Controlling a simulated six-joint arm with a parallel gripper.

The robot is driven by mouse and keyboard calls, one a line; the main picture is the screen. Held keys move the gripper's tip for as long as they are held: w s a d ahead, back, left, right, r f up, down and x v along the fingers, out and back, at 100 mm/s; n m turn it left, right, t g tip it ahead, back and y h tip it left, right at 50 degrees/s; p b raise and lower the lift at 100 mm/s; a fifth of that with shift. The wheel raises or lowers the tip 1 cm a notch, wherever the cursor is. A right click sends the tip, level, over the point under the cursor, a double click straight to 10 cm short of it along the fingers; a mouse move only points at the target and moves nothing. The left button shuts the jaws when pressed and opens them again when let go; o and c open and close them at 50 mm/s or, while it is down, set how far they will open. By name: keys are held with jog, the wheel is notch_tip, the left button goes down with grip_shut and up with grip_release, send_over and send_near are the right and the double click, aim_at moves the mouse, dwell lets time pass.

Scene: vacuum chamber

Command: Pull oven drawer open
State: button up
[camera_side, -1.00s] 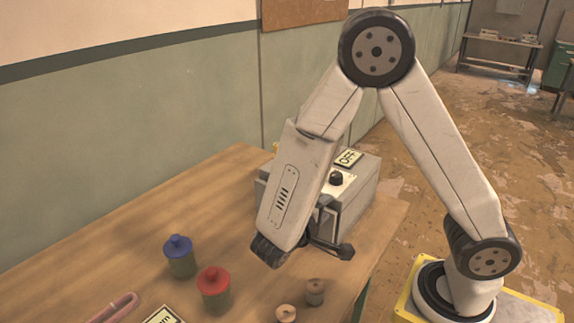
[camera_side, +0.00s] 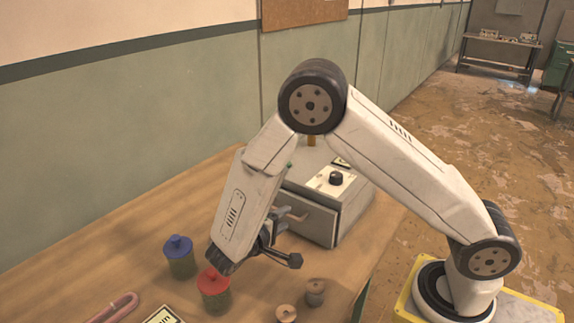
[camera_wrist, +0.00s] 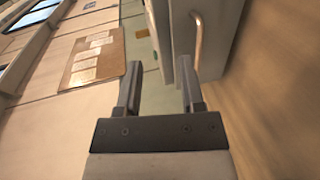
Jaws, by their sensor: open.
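The oven (camera_side: 352,197) is a grey box with a black knob on top, on the wooden table. Its front panel (camera_side: 308,214) faces left, with a copper-coloured bar handle (camera_side: 294,214). A dark seam shows between panel and body; I cannot tell whether the drawer stands open. In the wrist view the handle (camera_wrist: 197,42) lies beyond and right of my gripper (camera_wrist: 160,92), on the pale panel (camera_wrist: 217,38). My gripper is open, and nothing shows between its fingers. In the side view my wrist is in front of the oven and partly hides the fingers.
A blue-lidded jar (camera_side: 180,258) and a red-lidded jar (camera_side: 214,292) stand near my wrist, the red one closest in the picture. Two small spools (camera_side: 315,292) stand at the table's front. A pink tube (camera_side: 115,307) and a label card (camera_side: 163,315) lie front left.

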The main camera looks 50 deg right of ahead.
jog(key=w+a+f, duration=0.2)
jog(key=w+f, duration=0.3)
jog(key=w, duration=0.1)
jog(key=shift+f, duration=0.25)
jog(key=shift+d, duration=0.2)
jog(key=shift+x, duration=5.9)
grip_shut()
jog(key=shift+w+a, duration=0.1)
